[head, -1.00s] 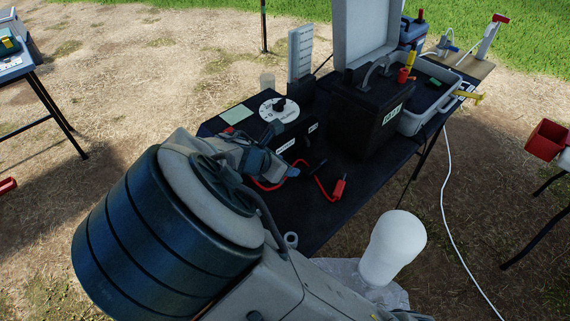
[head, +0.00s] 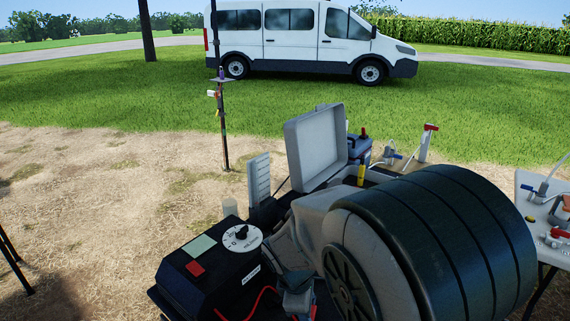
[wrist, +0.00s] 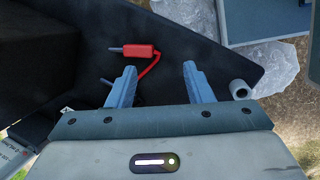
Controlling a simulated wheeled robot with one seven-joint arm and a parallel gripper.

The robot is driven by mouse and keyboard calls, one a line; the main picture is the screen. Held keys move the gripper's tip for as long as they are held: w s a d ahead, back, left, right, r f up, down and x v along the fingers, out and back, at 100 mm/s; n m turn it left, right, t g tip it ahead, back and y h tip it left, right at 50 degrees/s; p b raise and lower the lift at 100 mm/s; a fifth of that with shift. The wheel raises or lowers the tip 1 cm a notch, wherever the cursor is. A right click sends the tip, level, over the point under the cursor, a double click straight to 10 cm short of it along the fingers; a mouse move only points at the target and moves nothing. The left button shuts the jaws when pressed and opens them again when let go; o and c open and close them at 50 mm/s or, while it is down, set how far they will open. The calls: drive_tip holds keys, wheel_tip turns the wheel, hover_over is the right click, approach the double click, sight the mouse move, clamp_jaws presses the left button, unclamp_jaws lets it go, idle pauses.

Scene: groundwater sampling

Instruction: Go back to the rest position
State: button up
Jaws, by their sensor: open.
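My gripper (wrist: 158,84) is open and empty in the wrist view, with its two blue-grey fingers spread apart above the black table top (wrist: 205,60). A red plug (wrist: 140,50) on a red lead lies on the table beyond the fingers, nearer the left one. In the head view my large dark arm joint fills the lower right, and only a part of the gripper (head: 298,300) shows beside the black control box (head: 205,275). Its fingertips are hard to make out there.
The control box has a dial (head: 243,237) and a red lead. An open grey case lid (head: 317,148) and a blue box (head: 359,148) stand behind. A thin pole (head: 222,125) rises at the back. A white table (head: 545,215) is at right. A van (head: 310,40) is parked far off.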

drive_tip(key=s+d+r+m+y+p, duration=0.1)
drive_tip(key=s+d+r+m, duration=0.4)
drive_tip(key=s+r+m, duration=0.1)
drive_tip(key=s+d+r+m+t+y+p, duration=0.1)
drive_tip(key=s+d+r+m+p, duration=0.1)
drive_tip(key=s+d+r+m, duration=0.3)
wheel_tip(320, 180, up, 3)
drive_tip(key=s+m, duration=0.1)
drive_tip(key=m, duration=0.4)
drive_tip(key=shift+y, duration=0.3)
